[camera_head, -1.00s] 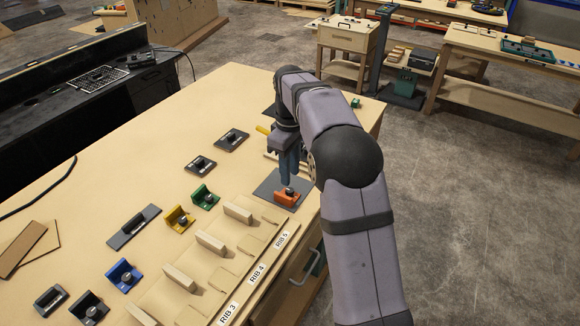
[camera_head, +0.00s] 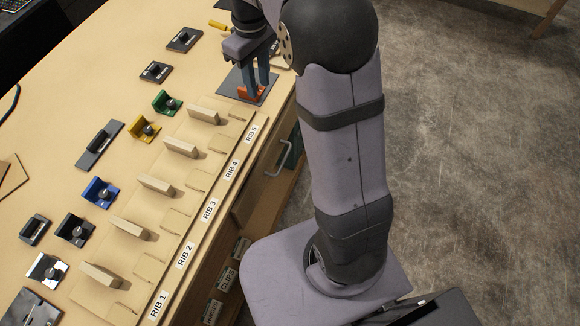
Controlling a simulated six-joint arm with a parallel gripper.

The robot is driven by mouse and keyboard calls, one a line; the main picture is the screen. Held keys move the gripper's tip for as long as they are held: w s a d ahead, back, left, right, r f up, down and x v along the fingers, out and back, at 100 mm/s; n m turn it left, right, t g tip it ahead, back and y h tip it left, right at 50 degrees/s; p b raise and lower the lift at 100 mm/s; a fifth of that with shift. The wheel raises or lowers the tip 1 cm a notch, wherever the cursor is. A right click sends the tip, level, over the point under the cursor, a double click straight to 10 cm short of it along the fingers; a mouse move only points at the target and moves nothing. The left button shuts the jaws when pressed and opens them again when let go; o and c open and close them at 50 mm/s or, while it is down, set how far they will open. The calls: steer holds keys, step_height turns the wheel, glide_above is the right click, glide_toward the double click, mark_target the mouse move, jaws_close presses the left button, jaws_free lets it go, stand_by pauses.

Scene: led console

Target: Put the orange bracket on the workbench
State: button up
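The orange bracket (camera_head: 249,93) rests on a dark grey square plate (camera_head: 232,84) near the far right corner of the workbench (camera_head: 62,105). My gripper (camera_head: 257,92) points down over it, fingertips low at the bracket. The two blue-grey fingers are a little apart, with a narrow gap between them. The fingers hide the middle of the bracket, so I cannot tell whether they are closed on it. The bracket looks upright and low on the plate.
Green (camera_head: 166,102), yellow (camera_head: 144,128) and blue (camera_head: 100,192) brackets and several dark parts lie left of the labelled rib rack (camera_head: 196,208). Wooden blocks stand up along the rack. A yellow-handled item (camera_head: 218,25) lies behind. The bench's left middle is bare.

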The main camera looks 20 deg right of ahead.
steer(key=s+f+m, duration=0.3)
steer(key=s+f, duration=0.1)
steer(key=s, duration=0.7)
steer(key=s+f+m, duration=0.3)
steer(key=s+f, duration=0.1)
steer(key=s, duration=0.6)
steer(key=shift+s+a+f, duration=0.25)
steer(key=shift+s+a, duration=0.1)
steer(key=shift+a, duration=0.05)
